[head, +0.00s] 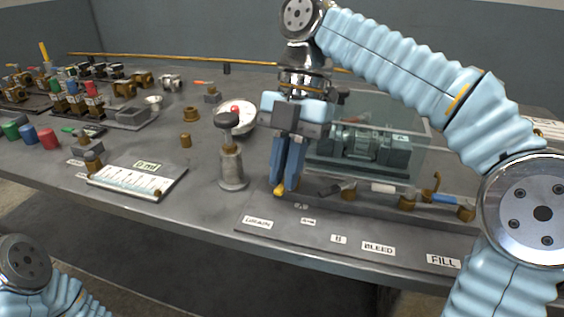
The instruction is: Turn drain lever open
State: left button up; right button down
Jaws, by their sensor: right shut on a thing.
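My right gripper (285,185) points down at the left end of the valve board, behind the DRAIN label (257,222). Its blue fingers are shut on the drain lever (279,192). Only a yellow-orange end of the lever shows below the fingertips; the rest is hidden, so I cannot tell its angle. My left gripper is out of view; only part of that arm shows at the lower left.
A clear case with a green pump (368,143) stands behind the board. A black-handled lever (336,187) and a blue-handled one (446,199) lie to the right. A black-knobbed post (231,163) stands close left. A white sheet (137,179) lies farther left.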

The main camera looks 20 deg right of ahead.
jog(key=shift+s+d+n+h, duration=0.2)
jog(key=shift+n+h, duration=0.1)
jog(key=shift+n, duration=0.8)
jog(key=c, duration=1.1)
grip_release()
